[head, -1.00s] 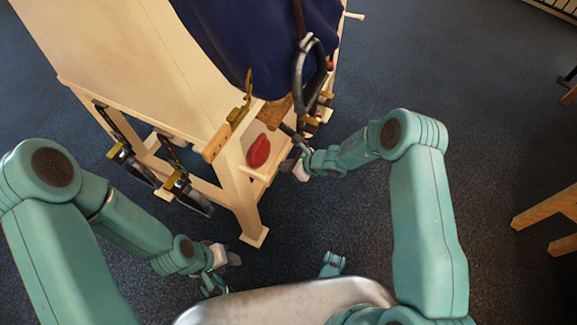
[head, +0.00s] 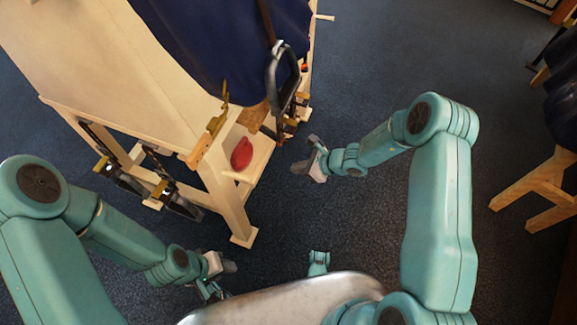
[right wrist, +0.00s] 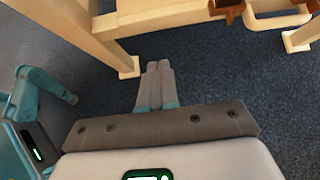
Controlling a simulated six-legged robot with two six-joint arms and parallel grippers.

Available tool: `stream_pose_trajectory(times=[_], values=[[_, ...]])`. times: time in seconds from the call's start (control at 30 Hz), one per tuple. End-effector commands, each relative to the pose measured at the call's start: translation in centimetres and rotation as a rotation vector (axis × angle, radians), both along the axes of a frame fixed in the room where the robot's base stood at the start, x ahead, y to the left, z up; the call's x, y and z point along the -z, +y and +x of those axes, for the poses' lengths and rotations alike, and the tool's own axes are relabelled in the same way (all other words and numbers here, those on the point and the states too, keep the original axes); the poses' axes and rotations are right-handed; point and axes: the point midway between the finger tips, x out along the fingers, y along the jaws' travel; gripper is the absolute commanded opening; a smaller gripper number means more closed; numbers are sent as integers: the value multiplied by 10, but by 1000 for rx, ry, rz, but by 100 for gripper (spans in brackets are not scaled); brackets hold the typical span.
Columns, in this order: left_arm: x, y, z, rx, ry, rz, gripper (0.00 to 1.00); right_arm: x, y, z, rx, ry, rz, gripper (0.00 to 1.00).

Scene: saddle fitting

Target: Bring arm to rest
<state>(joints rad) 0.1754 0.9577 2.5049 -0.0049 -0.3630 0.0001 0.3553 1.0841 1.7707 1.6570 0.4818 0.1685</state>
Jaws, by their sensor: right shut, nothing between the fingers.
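My right gripper (head: 299,168) hangs over the bare floor, just right of the wooden stand (head: 226,195) and clear of it. In the right wrist view its two fingers (right wrist: 160,70) lie side by side, shut, with nothing between them. My left gripper (head: 229,266) is low at the lower left, beside the foot of the stand. Its fingers are small and dark there, and I cannot tell whether they are open or shut.
The stand carries a dark blue cloth (head: 190,40), a hanging black stirrup (head: 283,75) and a red object (head: 241,153) on a small shelf. Dark straps with brass fittings (head: 160,188) hang at its left. A wooden trestle (head: 535,187) stands at the right. Floor between is free.

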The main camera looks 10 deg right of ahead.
Motion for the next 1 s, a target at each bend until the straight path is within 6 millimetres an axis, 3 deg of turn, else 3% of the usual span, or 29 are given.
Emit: stream_pose_trajectory(times=[0.37,0.47,0.5,0.57,0.67,0.7,0.8,0.9,1.0], values=[[-5,0,0,-1,0,0,43,-10,-9,-8,-1,1,0,0],[-5,0,0,-1,0,0,43,-19,3,-4,-28,-17,-2,0],[-5,0,0,-1,0,0,43,-22,15,-11,-60,-10,1,0],[-5,0,0,-1,0,0,43,-22,33,-36,-161,5,-10,0],[-5,0,0,-1,0,0,43,-14,56,-104,-454,33,-108,0],[-5,0,0,-1,0,0,43,-9,58,-134,-594,32,-165,0],[-5,0,0,-1,0,0,43,-2,52,-194,-931,-18,-306,0],[-5,0,0,-1,0,0,43,1,41,-232,-1211,-121,-419,0],[-5,0,0,-1,0,0,43,2,34,-250,-1420,-253,-503,0]])
